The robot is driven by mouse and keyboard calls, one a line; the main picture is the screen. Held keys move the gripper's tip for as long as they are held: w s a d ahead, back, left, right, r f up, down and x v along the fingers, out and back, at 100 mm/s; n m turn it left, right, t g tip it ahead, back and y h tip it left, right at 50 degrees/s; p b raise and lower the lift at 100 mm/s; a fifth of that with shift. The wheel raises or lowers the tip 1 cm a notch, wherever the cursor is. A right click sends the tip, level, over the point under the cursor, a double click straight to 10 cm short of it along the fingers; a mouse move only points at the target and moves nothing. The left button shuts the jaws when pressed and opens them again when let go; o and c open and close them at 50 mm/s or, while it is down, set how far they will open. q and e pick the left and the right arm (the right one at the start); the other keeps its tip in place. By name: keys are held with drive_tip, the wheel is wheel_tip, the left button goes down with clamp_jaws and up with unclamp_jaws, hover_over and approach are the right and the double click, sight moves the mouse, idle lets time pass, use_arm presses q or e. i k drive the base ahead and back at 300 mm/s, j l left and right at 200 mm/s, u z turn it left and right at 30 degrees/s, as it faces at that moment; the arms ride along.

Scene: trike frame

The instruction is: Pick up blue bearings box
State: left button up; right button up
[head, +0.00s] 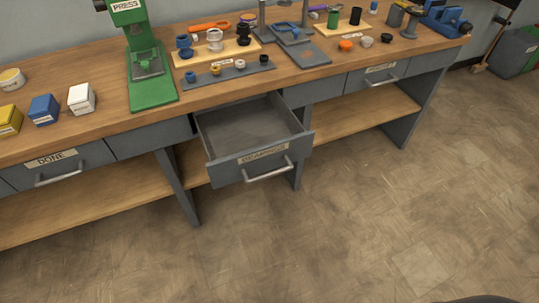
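The blue bearings box (44,109) is a small blue carton with a white label. It stands on the wooden workbench at the left, between a yellow box and a white box. Neither of my grippers shows in the head view.
A yellow box (9,121) and a white box (82,99) flank the blue one. A green press (146,65) stands to the right. The bearings drawer (255,165) is pulled open and looks empty. The done drawer (57,173) is shut. The floor (380,220) in front is clear.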

sight(44, 109)
drive_tip(key=u, duration=1.3)
drive_tip(key=i+j+z, duration=0.2)
drive_tip(key=z, duration=0.25)
drive_tip(key=i+j+z, duration=0.15)
drive_tip(key=j+z, duration=0.15)
drive_tip(key=z, duration=0.15)
